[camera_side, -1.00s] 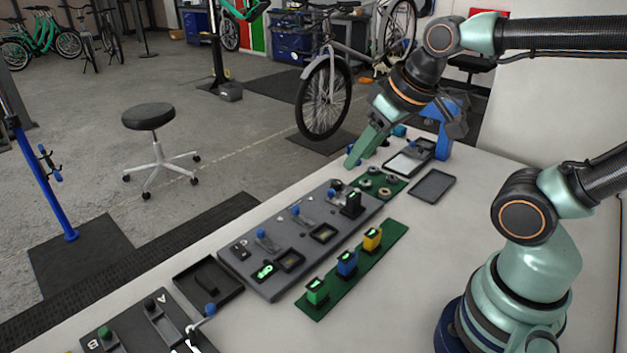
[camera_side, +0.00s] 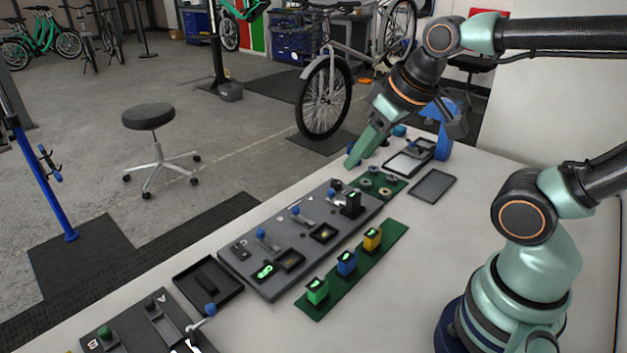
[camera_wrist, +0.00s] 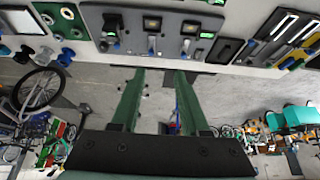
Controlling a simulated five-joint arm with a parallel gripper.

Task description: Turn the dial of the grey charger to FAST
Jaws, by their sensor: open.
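The long grey panel (camera_side: 262,285) lies on the table in the side view, with blue-knobbed levers, dark windows, a lit green display and an upright black block. It also shows along the top of the wrist view (camera_wrist: 170,42). I cannot tell whether this panel is the grey charger, and I cannot make out a dial or the word FAST. My gripper (camera_wrist: 159,72) is open and empty, with its two green fingers well apart in the wrist view. In the side view my gripper (camera_side: 358,160) hangs above the table's far edge, beyond the panel's far end.
A green strip (camera_side: 328,296) holds green, blue and yellow blocks in front of the panel. Several rings lie on a green mat (camera_side: 391,192) at its far end. Flat trays (camera_side: 432,187) lie further back; a black tray (camera_side: 233,290) lies left. Bare table lies right of the strip.

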